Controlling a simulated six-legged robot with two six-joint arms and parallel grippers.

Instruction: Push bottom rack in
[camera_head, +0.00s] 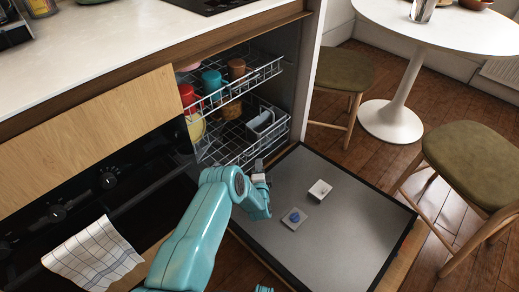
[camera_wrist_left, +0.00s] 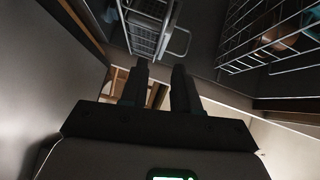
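The open dishwasher shows its bottom rack (camera_head: 230,150), a wire rack low in the tub with a light grey basket (camera_head: 262,122) at its right side. My left gripper (camera_head: 259,170) is in front of the bottom rack, over the inner end of the lowered door (camera_head: 345,222). In the left wrist view, the gripper's two dark fingers (camera_wrist_left: 160,67) stand apart with nothing seen between them. Rack wires (camera_wrist_left: 152,22) show beyond the fingertips; I cannot tell whether they touch. My arm hides part of the bottom rack's front.
The upper rack (camera_head: 262,72) holds cups and sits partly out above the bottom rack. A checked towel (camera_head: 93,254) hangs at the left. Two stools (camera_head: 343,71) and a round white table (camera_head: 450,24) stand at the right. The lowered door juts over the floor.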

